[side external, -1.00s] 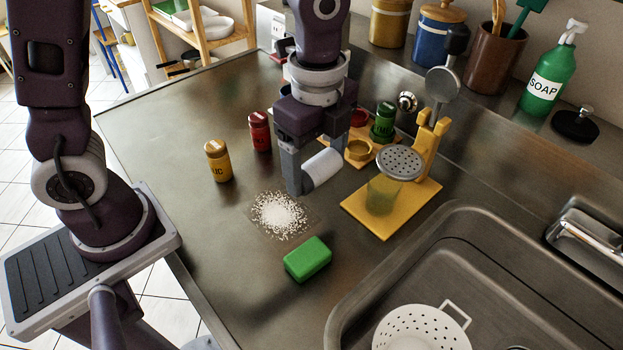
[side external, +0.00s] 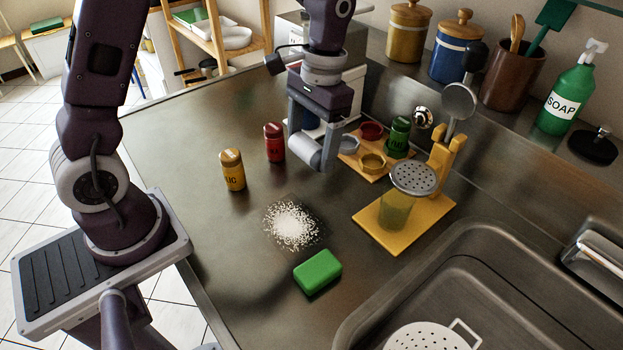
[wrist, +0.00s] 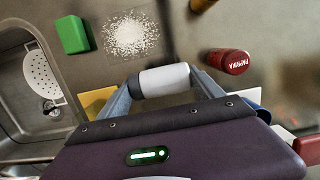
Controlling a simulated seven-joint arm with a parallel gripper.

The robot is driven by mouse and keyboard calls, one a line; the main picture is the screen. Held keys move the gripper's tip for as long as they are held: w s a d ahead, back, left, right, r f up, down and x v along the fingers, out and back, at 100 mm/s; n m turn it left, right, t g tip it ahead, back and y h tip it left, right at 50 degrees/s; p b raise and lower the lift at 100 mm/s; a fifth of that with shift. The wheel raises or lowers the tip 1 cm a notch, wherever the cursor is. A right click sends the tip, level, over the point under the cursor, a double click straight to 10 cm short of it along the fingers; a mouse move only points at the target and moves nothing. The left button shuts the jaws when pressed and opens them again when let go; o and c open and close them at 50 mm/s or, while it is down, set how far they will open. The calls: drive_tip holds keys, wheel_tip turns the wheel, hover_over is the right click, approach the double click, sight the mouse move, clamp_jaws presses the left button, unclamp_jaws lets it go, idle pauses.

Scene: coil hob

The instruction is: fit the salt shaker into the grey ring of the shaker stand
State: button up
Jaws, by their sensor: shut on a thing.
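The salt shaker (side external: 308,151), white and grey, is held on its side between the fingers of my gripper (side external: 316,150), above the counter. In the wrist view the shaker (wrist: 165,80) lies crosswise between the two fingertips, with a darker grey end at left. The shaker stand (side external: 377,175) is a wooden board just right of the held shaker. Its grey ring (side external: 350,143) is at the near left, partly behind my gripper, and looks empty. Red (side external: 371,130) and yellow (side external: 372,162) rings also look empty. A green shaker (side external: 399,138) stands upright on the board.
A red paprika shaker (side external: 274,143) and a yellow shaker (side external: 232,170) stand left of my gripper. Spilled salt (side external: 292,226) and a green sponge (side external: 317,271) lie in front. A yellow stand with a strainer (side external: 413,178) is at right, near the sink (side external: 470,250).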

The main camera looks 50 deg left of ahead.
sight(309, 189)
wheel_tip(309, 189, down, 7)
drive_tip(key=shift+f, duration=0.2)
drive_tip(key=o, duration=1.5)
drive_tip(key=shift+f, duration=0.1)
drive_tip(key=shift+c, duration=0.2)
